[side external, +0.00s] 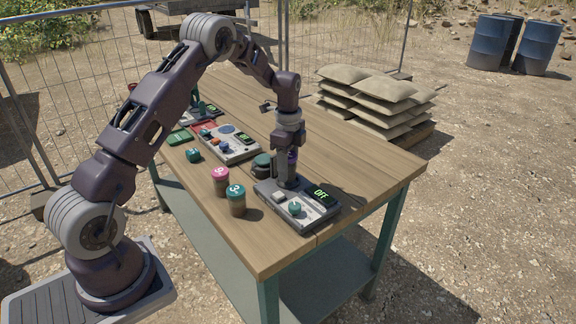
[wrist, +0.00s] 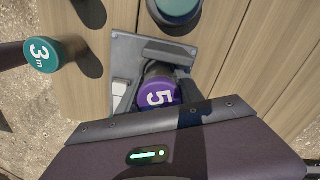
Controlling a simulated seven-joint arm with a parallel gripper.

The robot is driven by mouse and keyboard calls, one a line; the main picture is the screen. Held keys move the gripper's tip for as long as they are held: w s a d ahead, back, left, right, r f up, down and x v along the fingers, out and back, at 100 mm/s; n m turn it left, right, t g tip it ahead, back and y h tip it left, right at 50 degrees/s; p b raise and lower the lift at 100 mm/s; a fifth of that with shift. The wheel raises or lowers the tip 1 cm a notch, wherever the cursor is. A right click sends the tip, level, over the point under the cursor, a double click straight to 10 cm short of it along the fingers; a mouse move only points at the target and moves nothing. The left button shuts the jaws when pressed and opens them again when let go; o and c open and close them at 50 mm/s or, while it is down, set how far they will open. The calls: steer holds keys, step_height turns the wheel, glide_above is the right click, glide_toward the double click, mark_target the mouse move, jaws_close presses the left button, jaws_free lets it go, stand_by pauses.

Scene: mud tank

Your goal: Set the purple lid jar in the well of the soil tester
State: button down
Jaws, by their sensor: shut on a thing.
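The purple lid jar (wrist: 158,96), marked 5, shows in the wrist view directly in front of my gripper (wrist: 170,88), which is shut on it. The grey soil tester (wrist: 126,48) lies under and around the jar in that view. In the side view, my gripper (side external: 288,172) points straight down over the back end of the soil tester (side external: 318,211), whose display reads OFF. A bit of purple shows at my gripper there. The well is hidden by the jar and gripper, so I cannot tell whether the jar rests on its floor.
A teal lid jar (side external: 236,200), marked 3, and a pink lid jar (side external: 220,181) stand left of the tester. A dark jar with a green lid (side external: 262,165) stands close behind it. Another grey device (side external: 229,144) sits further back. The table's right front is clear.

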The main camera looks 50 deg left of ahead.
steer(key=shift+f, duration=0.7)
steer(key=shift+c, duration=1.4)
jaws_free()
steer(key=shift+r, duration=3.7)
